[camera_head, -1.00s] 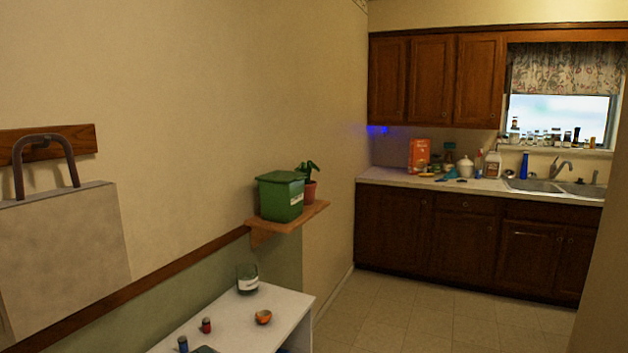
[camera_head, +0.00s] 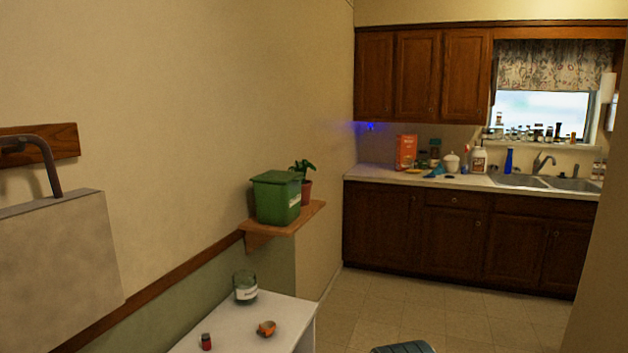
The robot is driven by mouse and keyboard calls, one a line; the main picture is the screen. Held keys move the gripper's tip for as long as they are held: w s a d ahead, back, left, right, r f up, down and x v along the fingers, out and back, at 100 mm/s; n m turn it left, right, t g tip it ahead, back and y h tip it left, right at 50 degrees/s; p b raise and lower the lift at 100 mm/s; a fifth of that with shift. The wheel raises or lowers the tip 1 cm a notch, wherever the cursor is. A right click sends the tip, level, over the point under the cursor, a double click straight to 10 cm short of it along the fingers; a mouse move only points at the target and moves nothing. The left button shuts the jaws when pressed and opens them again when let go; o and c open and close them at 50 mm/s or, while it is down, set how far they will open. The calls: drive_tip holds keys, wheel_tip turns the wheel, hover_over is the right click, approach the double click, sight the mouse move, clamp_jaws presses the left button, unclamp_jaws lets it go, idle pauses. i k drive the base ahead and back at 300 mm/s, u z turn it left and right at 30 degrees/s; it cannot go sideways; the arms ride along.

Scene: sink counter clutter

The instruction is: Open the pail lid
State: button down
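The pail is a green square box (camera_head: 277,203) with a white label on its right face. It stands upright on a small wooden wall shelf (camera_head: 257,231), left of the picture's middle. Its green lid (camera_head: 276,177) sits on top and looks shut. My gripper is not in view, so whether it is open or shut does not show.
A potted plant (camera_head: 305,186) stands close behind the pail's right side. Below is a white table (camera_head: 225,330) with a glass jar (camera_head: 245,290), an orange bowl (camera_head: 266,328) and a red jar (camera_head: 206,341).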

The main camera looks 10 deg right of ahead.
sight(272, 177)
drive_tip(key=z, duration=0.7)
drive_tip(key=i, duration=1.6)
drive_tip(key=u, duration=0.3)
